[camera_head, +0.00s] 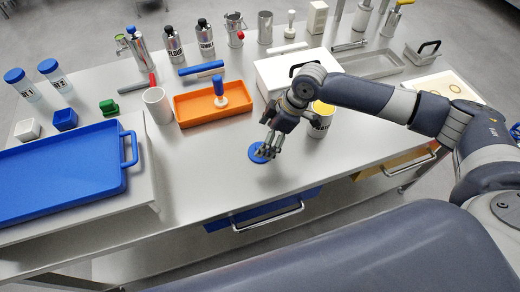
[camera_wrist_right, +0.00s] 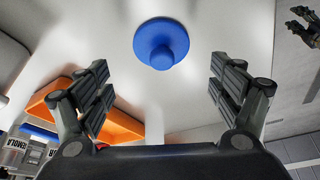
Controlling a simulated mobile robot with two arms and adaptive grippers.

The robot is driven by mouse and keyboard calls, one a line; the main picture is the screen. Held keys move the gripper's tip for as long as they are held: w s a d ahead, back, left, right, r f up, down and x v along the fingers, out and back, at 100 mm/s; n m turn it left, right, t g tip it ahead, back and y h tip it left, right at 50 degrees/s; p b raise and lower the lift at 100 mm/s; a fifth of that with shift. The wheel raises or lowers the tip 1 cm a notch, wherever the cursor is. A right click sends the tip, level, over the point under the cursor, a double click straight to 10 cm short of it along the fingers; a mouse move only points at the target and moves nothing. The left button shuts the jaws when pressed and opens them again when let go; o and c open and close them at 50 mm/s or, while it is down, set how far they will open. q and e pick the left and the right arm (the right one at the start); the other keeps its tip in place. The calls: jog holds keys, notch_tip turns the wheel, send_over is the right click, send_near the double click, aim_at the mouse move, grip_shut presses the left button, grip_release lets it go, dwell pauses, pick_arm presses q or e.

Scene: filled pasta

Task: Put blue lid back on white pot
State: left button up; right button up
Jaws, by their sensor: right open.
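The blue lid (camera_head: 254,154), a round disc with a knob, lies on the bench below my right gripper (camera_head: 266,156). In the right wrist view the lid (camera_wrist_right: 161,43), knob towards the camera, shows beyond the gap between the fingers of my right gripper (camera_wrist_right: 160,80). That gripper is open and empty. A white pot (camera_head: 319,128) with a dark label and yellow contents stands open to the right of the gripper, partly behind my arm. A dark gripper-like part, seemingly my left gripper (camera_wrist_right: 305,27), is cut off at the right wrist view's edge; its state is unclear.
An orange tray (camera_head: 190,117) holds a blue-handled tool. A plain white cylinder (camera_head: 158,108) stands left of it, and a white box (camera_head: 270,78) behind. A blue tray (camera_head: 62,165) fills the left side. Bare bench surrounds the lid; the front edge is close.

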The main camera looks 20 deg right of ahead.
jog(key=shift+a+f, duration=0.1)
jog(key=shift+f, duration=0.1)
jog(key=p+x, duration=0.1)
jog(key=x, duration=0.2)
jog(key=shift+s+f, duration=0.15)
jog(key=shift+f, duration=0.2)
jog(key=shift+a+f, duration=0.2)
jog(key=shift+f, duration=0.3)
pick_arm(q)
jog(key=shift+w+d+r, duration=0.25)
jog(key=shift+w+r, duration=0.45)
jog(key=shift+w, duration=0.05)
jog(key=shift+s, duration=0.1)
pick_arm(e)
jog(key=shift+c, duration=0.6)
jog(key=c, duration=0.8)
